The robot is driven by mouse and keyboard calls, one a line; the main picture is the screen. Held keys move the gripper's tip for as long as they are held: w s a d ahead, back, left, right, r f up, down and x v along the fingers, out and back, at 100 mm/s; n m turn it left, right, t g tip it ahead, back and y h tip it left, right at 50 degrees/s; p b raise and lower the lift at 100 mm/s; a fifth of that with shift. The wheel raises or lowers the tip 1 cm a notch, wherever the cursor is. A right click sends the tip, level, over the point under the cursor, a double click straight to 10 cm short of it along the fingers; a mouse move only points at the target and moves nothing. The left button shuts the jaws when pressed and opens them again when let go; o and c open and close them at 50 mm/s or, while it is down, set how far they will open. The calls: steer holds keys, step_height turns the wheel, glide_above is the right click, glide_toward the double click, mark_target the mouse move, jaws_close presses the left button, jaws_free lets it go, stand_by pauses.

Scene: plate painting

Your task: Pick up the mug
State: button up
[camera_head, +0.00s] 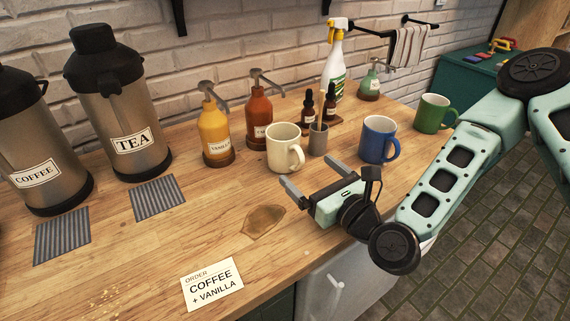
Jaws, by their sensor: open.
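Three mugs stand upright on the wooden counter: a cream mug (281,148), a blue mug (377,139) and a green mug (432,114). The task does not say which one is meant. My gripper (291,177) is open and empty, with its fingers pointing left toward the back of the counter. It is in front of the cream mug, close to it in the picture; I cannot tell the exact gap. The green mug is farther right, near the counter's right end.
A grey cup (318,139), dropper bottles (308,110) and a spray bottle (334,68) are nearby. Coffee (36,150) and tea (124,120) dispensers stand left. An order card (212,284) and brown spill (263,220) lie in front.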

mark_target(300, 162)
steer(key=p+x, duration=0.1)
steer(key=x, duration=0.3)
steer(key=shift+w+a+r, duration=0.1)
steer(key=shift+w+a, duration=0.05)
steer(key=shift+w, duration=0.05)
steer(key=shift+d+p+x, duration=0.15)
steer(key=shift+p+x, duration=0.3)
steer(key=shift+x, duration=0.85)
steer(key=shift+d+p+x, duration=0.15)
steer(key=shift+p+x, duration=0.3)
steer(key=shift+x, duration=0.85)
steer(key=shift+w, duration=0.15)
steer(key=c, duration=1.4)
steer(key=shift+c, duration=0.2)
steer(key=shift+r, duration=0.1)
